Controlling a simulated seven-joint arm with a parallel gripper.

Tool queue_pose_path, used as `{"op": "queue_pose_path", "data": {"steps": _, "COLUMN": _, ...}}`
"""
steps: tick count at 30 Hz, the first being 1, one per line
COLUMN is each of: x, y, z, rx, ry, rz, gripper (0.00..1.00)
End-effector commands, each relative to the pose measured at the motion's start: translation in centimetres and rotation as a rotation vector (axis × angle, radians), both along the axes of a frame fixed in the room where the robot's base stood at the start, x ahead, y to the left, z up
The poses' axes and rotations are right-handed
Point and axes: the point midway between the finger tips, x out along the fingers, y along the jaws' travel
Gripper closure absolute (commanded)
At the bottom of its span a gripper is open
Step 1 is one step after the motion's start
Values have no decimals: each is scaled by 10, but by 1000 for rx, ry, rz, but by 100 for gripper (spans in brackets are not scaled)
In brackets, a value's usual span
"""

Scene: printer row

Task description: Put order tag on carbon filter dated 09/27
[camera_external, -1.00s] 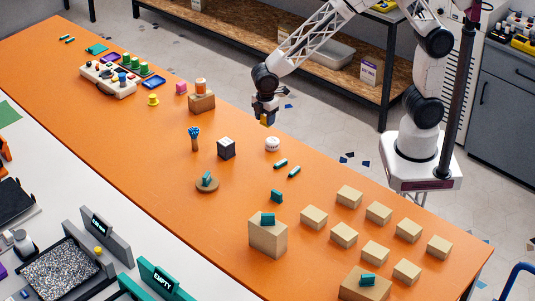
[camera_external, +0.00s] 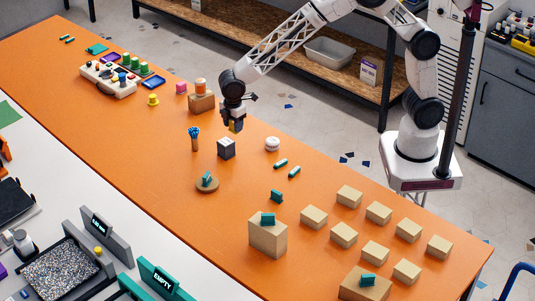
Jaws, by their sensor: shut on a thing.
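Just below and slightly left in the picture stands a dark cube with a pale grey top (camera_external: 226,148), apart from the piece as far as I can see. A white ribbed round thing (camera_external: 272,144) stands to the right of the gripper. I cannot tell which thing is the carbon filter, and no 09/27 date is readable.
A wooden block (camera_external: 201,104) bearing an orange-and-white cylinder stands behind left. A blue-topped post (camera_external: 194,139) and a round wooden base (camera_external: 207,186) with a teal piece stand left of the cube. Two teal rods (camera_external: 280,163) and several tan blocks (camera_external: 343,234) lie rightward.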

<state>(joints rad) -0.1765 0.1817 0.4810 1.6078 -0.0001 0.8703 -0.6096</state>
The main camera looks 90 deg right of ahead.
Motion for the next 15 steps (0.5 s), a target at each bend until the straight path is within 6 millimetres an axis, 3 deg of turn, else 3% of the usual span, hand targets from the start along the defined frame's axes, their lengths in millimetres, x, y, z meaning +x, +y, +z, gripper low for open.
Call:
{"op": "queue_pose_path", "data": {"steps": 6, "x": 24, "y": 4, "z": -3, "rx": 0, "ry": 1, "rz": 0, "gripper": 72}}
{"op": "queue_pose_path", "data": {"steps": 15, "x": 32, "y": 5, "z": -3, "rx": -1, "ry": 1, "rz": 0, "gripper": 72}}
